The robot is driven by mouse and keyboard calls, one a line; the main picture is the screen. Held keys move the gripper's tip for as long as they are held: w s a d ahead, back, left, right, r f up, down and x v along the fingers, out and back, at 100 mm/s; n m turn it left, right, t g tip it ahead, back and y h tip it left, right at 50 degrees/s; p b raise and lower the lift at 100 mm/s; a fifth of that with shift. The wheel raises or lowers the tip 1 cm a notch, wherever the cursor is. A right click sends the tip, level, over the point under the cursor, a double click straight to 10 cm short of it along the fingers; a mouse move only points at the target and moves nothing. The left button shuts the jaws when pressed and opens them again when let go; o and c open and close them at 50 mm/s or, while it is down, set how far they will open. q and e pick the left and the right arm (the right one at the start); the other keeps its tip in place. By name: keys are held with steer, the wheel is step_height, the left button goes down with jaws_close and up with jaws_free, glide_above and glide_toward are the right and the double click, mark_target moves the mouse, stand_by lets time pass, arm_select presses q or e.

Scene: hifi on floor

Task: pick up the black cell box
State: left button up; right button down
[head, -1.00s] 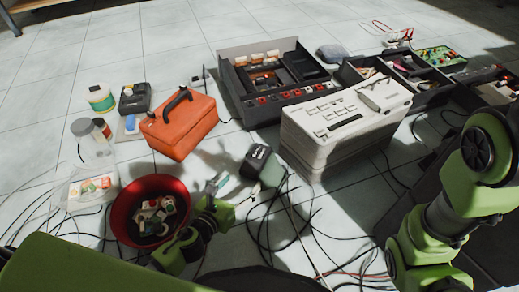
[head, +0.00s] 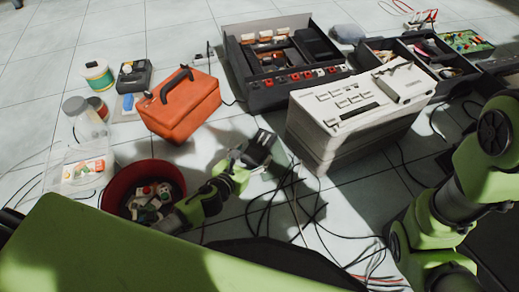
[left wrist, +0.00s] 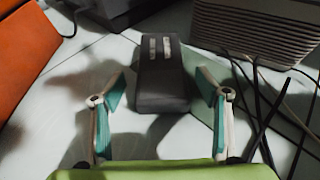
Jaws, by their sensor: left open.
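The black cell box (head: 259,146) stands on the tiled floor between the orange toolbox and the white-grey device. In the left wrist view it is a dark upright block (left wrist: 161,78) with two pale marks on its upper part. My left gripper (head: 243,162) is just in front of it. In the left wrist view its teal-padded fingers (left wrist: 161,92) are spread apart, one to each side of the box's lower part, with gaps visible. A green-grey flat patch lies beside the box on the right. My right arm shows at the right, but its gripper is out of view.
The orange toolbox (head: 180,106) stands to the left, the white-grey device (head: 355,110) close to the right. A red bucket (head: 118,184) with small parts is at the lower left. Black cables (head: 290,205) lie loose to the right of the gripper.

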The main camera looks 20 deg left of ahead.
mark_target(259, 147)
arm_select(q)
steer(key=b+x, duration=0.3)
steer(key=x, duration=0.1)
steer(key=shift+w+d+r, duration=0.1)
steer(key=shift+w, duration=0.05)
steer(key=shift+w+d+b, duration=0.1)
steer(key=shift+w+b, duration=0.25)
steer(key=shift+w, duration=0.05)
steer(key=c, duration=1.4)
steer(key=shift+c, duration=0.5)
steer(key=shift+r, duration=0.2)
